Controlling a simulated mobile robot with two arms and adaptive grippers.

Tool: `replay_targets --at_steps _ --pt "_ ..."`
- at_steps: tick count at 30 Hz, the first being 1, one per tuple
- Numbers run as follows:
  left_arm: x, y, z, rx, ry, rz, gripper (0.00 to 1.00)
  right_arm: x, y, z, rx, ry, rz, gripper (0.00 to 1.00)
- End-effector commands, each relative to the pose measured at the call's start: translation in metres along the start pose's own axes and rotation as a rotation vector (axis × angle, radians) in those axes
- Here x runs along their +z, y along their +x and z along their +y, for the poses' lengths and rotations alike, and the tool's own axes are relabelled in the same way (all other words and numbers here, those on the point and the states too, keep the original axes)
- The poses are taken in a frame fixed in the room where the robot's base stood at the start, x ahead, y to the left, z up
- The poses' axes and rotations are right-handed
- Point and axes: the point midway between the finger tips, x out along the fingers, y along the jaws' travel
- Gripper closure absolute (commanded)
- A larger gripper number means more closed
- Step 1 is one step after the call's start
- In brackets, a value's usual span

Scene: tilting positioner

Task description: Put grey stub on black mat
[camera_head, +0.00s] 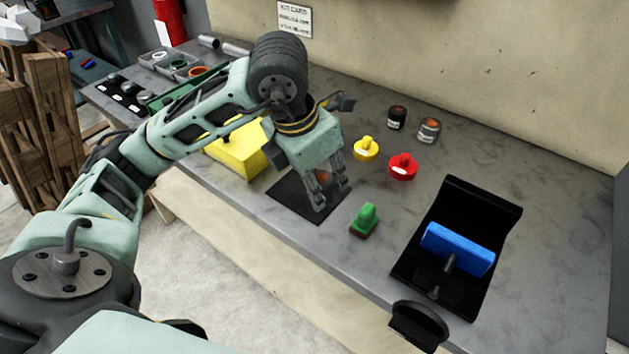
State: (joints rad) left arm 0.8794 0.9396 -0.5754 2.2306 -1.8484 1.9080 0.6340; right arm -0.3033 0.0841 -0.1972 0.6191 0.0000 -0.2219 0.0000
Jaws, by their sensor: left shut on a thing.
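My left gripper (320,200) points down over the black mat (290,200) near the front edge of the bench. It is shut on a small grey thing, which appears to be the grey stub; the fingers hide most of it. I cannot tell whether the stub touches the mat. The mat is flat, and the gripper covers part of it. My right gripper is not in view.
A green piece (365,219), red knob (403,166) and yellow knob (366,148) stand right of the mat. A yellow block (238,150) is left. A black fixture with a blue block (458,249) is at right.

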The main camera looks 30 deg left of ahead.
Motion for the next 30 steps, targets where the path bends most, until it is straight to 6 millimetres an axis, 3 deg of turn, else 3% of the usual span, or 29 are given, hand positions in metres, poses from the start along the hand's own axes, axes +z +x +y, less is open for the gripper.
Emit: replay_targets --at_steps 5,21,30 --pt "0.004 0.0 0.008 0.019 -0.078 0.001 1.0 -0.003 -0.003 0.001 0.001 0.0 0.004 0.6" --pt "0.028 0.069 0.101 0.019 -0.079 0.001 1.0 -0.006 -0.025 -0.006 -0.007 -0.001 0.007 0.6" --pt "0.023 0.094 0.108 0.018 -0.076 0.005 1.0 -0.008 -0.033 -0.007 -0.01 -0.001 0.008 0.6"
